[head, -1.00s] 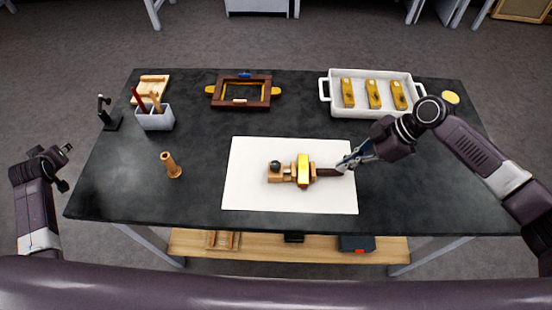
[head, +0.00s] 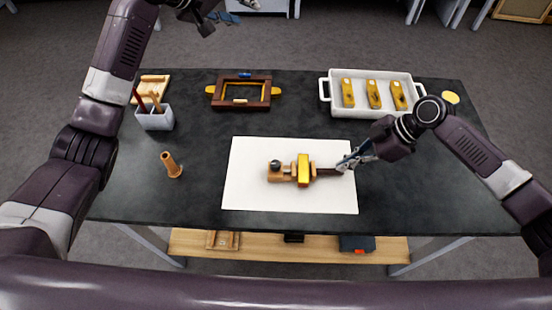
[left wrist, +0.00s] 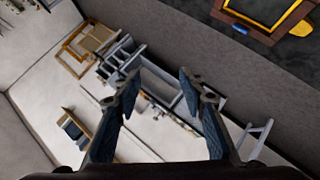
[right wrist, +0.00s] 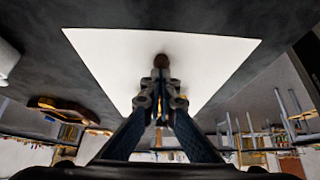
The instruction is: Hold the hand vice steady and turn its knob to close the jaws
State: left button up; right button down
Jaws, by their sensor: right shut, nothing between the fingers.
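The hand vice (head: 303,170) lies on a white sheet (head: 250,200) in the head view. It has a wooden body with a gold block, a dark round knob (head: 275,165) at its left end and a dark brown handle (head: 327,172) pointing right. My right gripper (head: 344,165) is shut and empty at the handle's right end; I cannot tell whether it touches. The right wrist view shows the dark handle end (right wrist: 161,60) just beyond its fingertips. My left gripper (head: 224,17) is raised beyond the table's far left edge. It is open and empty in the left wrist view (left wrist: 158,82).
A white tray (head: 325,92) with several gold-coloured blocks stands at the back right. A dark wooden frame (head: 240,104) lies at the back middle. A pen cup (head: 155,121) and a wooden peg (head: 171,165) stand at left. The table around the sheet is mostly clear.

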pick_arm(q)
jog(key=s+d+f+m+g, duration=0.2)
jog(key=s+d+f+g, duration=0.25)
jog(key=s+d, duration=0.4)
jog(key=m+g+y, duration=0.3)
jog(key=g+y, duration=0.2)
jog(key=y, duration=0.2)
send_over(276, 163)
notch_tip(276, 163, down, 11)
jog(key=shift+t, duration=0.25)
notch_tip(276, 163, down, 11)
jog(key=shift+f, duration=0.1)
jog(key=shift+c, duration=0.5)
grip_shut()
